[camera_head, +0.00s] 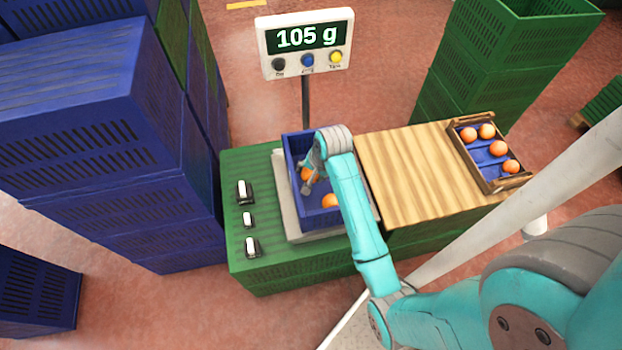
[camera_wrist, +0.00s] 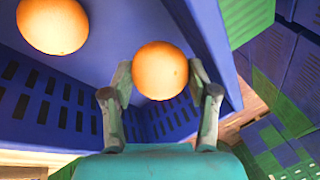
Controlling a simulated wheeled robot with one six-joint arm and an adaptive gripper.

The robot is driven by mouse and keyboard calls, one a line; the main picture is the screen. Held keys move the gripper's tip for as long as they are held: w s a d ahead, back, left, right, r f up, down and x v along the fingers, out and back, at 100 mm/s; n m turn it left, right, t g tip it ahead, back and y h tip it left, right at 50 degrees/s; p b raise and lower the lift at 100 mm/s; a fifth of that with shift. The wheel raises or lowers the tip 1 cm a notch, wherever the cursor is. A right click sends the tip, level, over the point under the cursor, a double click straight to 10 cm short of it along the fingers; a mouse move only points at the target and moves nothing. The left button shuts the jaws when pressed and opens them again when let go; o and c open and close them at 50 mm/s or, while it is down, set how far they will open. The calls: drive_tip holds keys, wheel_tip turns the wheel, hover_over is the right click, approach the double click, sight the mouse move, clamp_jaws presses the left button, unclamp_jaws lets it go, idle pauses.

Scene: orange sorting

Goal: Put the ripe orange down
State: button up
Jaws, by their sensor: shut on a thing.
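My gripper (camera_head: 307,186) is inside the blue crate (camera_head: 293,148) that stands on the scale (camera_head: 287,196). It is shut on an orange (camera_head: 307,174), partly hidden by the fingers in the head view. In the wrist view the held orange (camera_wrist: 160,70) sits between my two fingertips (camera_wrist: 160,92). A second orange (camera_head: 330,201) lies in the blue crate, partly hidden by my arm; it also shows at upper left in the wrist view (camera_wrist: 53,25). I cannot tell whether the held orange touches the crate floor. The scale display (camera_head: 306,40) reads 105 g.
A wooden crate (camera_head: 492,187) with several oranges stands at the right end of a wooden board (camera_head: 408,178). Three small black-and-white items (camera_head: 247,219) lie left of the scale on green crates (camera_head: 290,277). Tall blue crates (camera_head: 80,100) stand left, green ones (camera_head: 490,60) behind.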

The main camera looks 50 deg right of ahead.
drive_tip(key=shift+f, duration=2.45)
drive_tip(key=shift+f, duration=0.1)
drive_tip(key=o, duration=0.9)
drive_tip(key=v, duration=1.2)
